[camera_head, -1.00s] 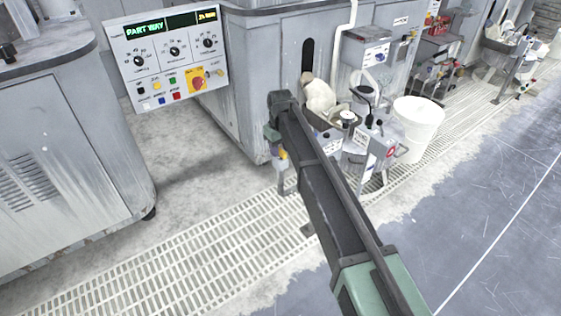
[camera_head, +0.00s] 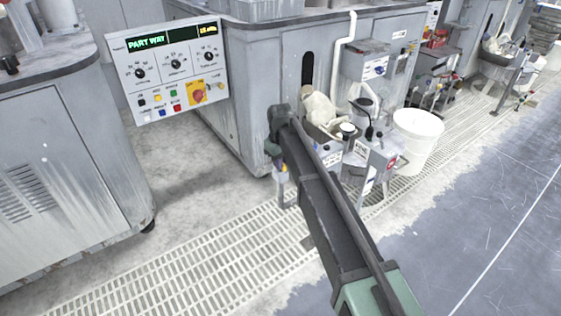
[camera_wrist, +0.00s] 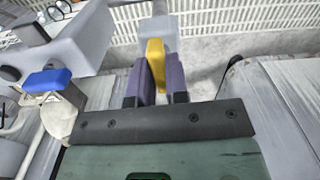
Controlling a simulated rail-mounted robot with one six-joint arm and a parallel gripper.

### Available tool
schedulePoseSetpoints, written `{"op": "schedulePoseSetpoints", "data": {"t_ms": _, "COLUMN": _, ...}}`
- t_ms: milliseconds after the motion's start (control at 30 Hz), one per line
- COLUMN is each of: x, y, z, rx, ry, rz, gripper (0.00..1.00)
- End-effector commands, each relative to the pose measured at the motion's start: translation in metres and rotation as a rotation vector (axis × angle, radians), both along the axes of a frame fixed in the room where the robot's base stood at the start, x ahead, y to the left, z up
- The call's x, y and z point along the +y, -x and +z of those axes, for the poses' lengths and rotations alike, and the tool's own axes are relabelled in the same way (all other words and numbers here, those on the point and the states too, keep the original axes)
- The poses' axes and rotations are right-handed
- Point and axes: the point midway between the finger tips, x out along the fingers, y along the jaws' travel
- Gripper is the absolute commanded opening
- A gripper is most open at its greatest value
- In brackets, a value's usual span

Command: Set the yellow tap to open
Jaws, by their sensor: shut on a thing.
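The yellow tap handle (camera_wrist: 156,62) stands between the two purple fingers of my gripper (camera_wrist: 157,80) in the wrist view. The fingers are shut on it, one on each side. A pale grey block (camera_wrist: 158,28) lies just beyond the handle. In the head view my gripper (camera_head: 279,168) points down at the end of the dark arm, and only a small spot of yellow shows there. The panel (camera_head: 170,70) at upper left has a green display (camera_head: 148,41) reading "PART WAY".
A blue handle (camera_wrist: 47,80) sits on pale fittings left of the fingers in the wrist view. A white bucket (camera_head: 416,140) and a grey box with a red mark (camera_head: 378,165) stand right of my arm. Floor grating (camera_head: 190,265) runs below, and blue floor is clear at right.

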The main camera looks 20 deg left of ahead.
Motion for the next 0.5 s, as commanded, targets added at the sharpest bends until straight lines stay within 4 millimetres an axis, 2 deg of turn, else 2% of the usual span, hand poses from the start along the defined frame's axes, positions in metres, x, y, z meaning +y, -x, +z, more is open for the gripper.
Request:
{"op": "schedulePoseSetpoints", "data": {"t_ms": 267, "x": -0.0001, "y": 0.0001, "z": -0.0001, "rx": 0.0, "ry": 0.0, "rz": 0.172, "gripper": 0.0}}
{"op": "schedulePoseSetpoints", "data": {"t_ms": 500, "x": -0.0001, "y": 0.0001, "z": -0.0001, "rx": 0.0, "ry": 0.0, "rz": 0.393, "gripper": 0.0}}
